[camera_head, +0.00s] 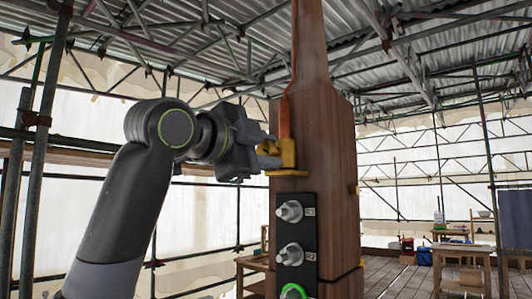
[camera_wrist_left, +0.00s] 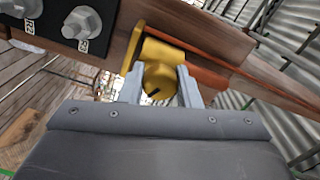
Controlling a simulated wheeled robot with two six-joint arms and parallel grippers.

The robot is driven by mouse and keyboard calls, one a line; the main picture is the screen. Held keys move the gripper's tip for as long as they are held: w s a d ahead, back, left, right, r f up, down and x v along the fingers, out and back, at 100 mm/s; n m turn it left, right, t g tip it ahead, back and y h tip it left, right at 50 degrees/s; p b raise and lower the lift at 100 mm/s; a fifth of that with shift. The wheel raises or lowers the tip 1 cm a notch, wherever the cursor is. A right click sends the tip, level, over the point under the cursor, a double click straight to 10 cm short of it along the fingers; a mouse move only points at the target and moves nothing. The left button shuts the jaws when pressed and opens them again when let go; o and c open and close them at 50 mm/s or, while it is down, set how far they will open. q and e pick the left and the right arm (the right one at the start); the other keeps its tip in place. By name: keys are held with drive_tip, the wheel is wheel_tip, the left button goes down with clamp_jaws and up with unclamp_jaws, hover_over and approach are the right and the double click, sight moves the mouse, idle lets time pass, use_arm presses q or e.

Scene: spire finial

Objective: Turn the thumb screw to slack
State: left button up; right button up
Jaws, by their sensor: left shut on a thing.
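The thumb screw (camera_wrist_left: 159,82) is a yellow round knob with a dark slot mark, on a yellow bracket (camera_head: 287,155) on the wooden spire post (camera_head: 333,150). My left gripper (camera_head: 268,154) reaches in from the left at the bracket. In the left wrist view its two fingers (camera_wrist_left: 162,88) stand on either side of the knob, shut on it. An orange-brown strip (camera_head: 285,117) runs up the post from the bracket. My right gripper is in neither view.
Below the bracket, a black panel (camera_head: 284,227) carries grey bolts (camera_head: 289,211) with labels, the lowest ringed green. Scaffold poles (camera_head: 42,150) stand at the left. Work tables (camera_head: 462,252) stand on the plank floor at the right.

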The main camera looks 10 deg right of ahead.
use_arm(q)
drive_tip(key=n+b, duration=0.1)
drive_tip(key=n, duration=0.5)
drive_tip(key=shift+f, duration=0.1)
drive_tip(key=n, duration=0.6)
drive_tip(key=shift+b, duration=0.35)
drive_tip(key=n+b, duration=0.1)
drive_tip(key=n, duration=0.4)
drive_tip(key=n+b, duration=0.1)
drive_tip(key=n, duration=0.5)
drive_tip(key=shift+n, duration=0.3)
drive_tip(key=o, duration=0.7)
drive_tip(key=shift+a, duration=0.1)
